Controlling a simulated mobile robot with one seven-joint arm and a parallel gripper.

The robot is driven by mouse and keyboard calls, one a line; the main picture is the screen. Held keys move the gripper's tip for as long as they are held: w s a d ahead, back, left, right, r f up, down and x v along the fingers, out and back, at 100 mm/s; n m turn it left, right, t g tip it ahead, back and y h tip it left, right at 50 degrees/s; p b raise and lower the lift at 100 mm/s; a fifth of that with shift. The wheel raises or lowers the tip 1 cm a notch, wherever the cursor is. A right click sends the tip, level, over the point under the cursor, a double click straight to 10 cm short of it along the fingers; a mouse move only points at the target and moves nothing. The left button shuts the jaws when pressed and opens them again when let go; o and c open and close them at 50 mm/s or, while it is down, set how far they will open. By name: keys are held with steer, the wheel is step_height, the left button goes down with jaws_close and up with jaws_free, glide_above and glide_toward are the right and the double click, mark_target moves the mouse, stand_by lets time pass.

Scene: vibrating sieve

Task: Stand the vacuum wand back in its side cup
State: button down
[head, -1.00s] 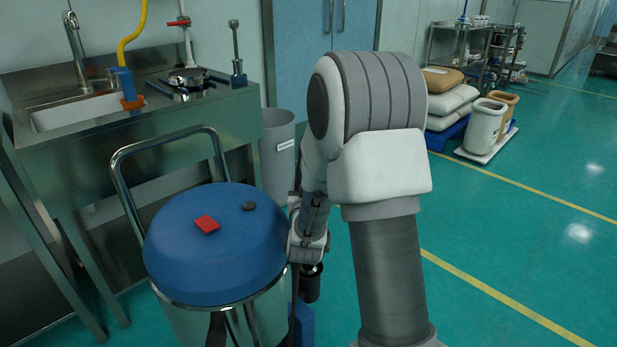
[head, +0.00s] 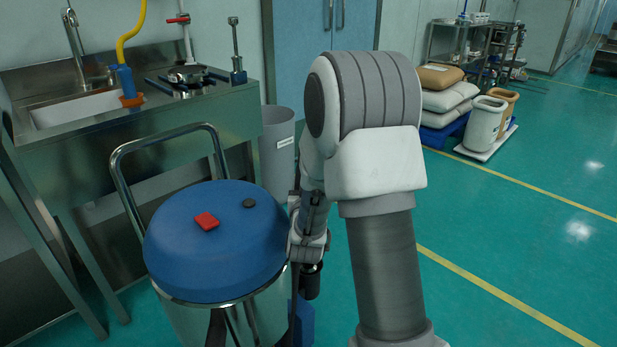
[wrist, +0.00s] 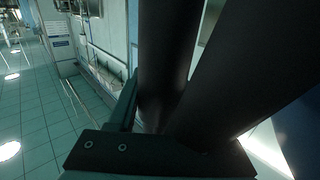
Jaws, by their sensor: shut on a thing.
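The vacuum (head: 165,256) has a round blue lid with a red switch and a metal drum, and stands at the lower left in the head view. My gripper (wrist: 155,150) is shut on the dark wand (wrist: 166,55), which runs up through the wrist view. A second dark tube slants beside it. In the head view my wrist hangs just right of the lid and hides the fingers; a short black cylinder (head: 312,282) shows below it. A blue part (head: 303,325) shows low beside the drum; I cannot tell whether it is the side cup. The wand's lower end is hidden.
A chrome handle (head: 117,180) rises behind the lid. A steel sink bench (head: 150,130) stands at the left, with a grey bin (head: 277,150) beside it. Sacks (head: 447,100) and tubs (head: 485,125) stand far right. The green floor at right is clear.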

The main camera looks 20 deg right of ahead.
steer(key=shift+f, duration=0.2)
stand_by(0.4)
steer(key=shift+c, duration=1.2)
jaws_free()
steer(key=shift+s+a, duration=0.1)
steer(key=shift+s, duration=0.05)
